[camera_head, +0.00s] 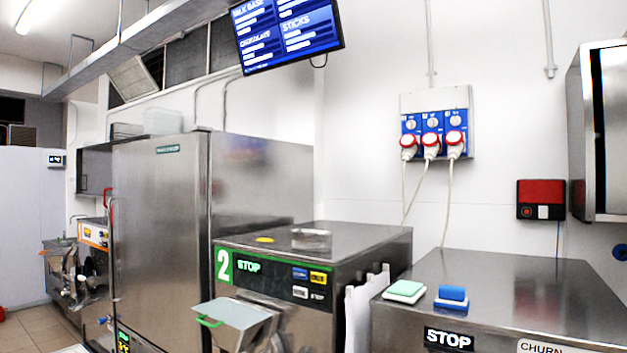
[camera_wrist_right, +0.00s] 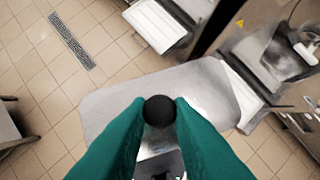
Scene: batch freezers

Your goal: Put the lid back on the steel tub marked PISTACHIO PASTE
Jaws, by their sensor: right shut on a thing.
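In the right wrist view my right gripper (camera_wrist_right: 160,112), with green fingers, is shut on the round black knob (camera_wrist_right: 159,106) of a flat grey metal lid (camera_wrist_right: 205,85). The lid has rounded corners and is held up, with floor seen past its edges. The lid does not show in the head view. No tub marked PISTACHIO PASTE can be made out in either view. My left gripper is not in view.
The head view shows a steel machine numbered 2 (camera_head: 350,243), a tall steel cabinet (camera_head: 160,230) and a steel machine top (camera_head: 540,285) bearing a green-and-white block (camera_head: 405,289) and a blue block (camera_head: 452,294). The wrist view shows tiled floor (camera_wrist_right: 40,80) and steel equipment at upper right.

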